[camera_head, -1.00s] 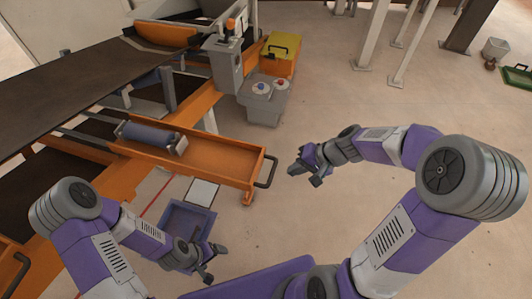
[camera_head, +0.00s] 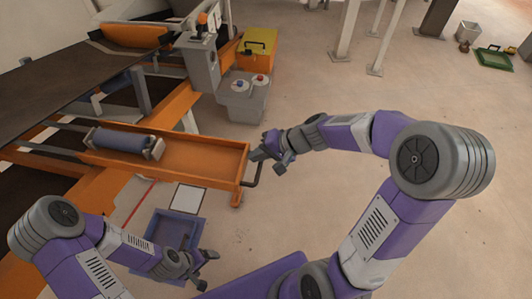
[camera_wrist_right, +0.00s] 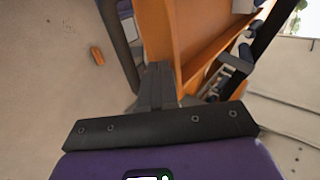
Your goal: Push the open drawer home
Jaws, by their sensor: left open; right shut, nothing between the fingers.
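The orange drawer (camera_head: 205,161) stands open, sticking out to the right from the machine frame. A blue-grey roller (camera_head: 122,142) lies inside its inner part. A dark bar handle (camera_head: 254,172) is on its outer end; in the right wrist view the handle (camera_wrist_right: 118,45) runs beside my fingers. My right gripper (camera_head: 260,154) is shut and empty at the outer end of the drawer, by the handle. In the wrist view its fingertips meet the orange drawer front (camera_wrist_right: 156,32); whether they touch is unclear. My left gripper (camera_head: 209,262) is open, low near a blue bin, away from the drawer.
The blue bin (camera_head: 160,228) and a white panel (camera_head: 188,198) are below the drawer. A grey control box (camera_head: 241,100) with buttons and a yellow case (camera_head: 260,44) stand behind it. A conveyor belt (camera_head: 60,75) is at upper left. The floor to the right is open.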

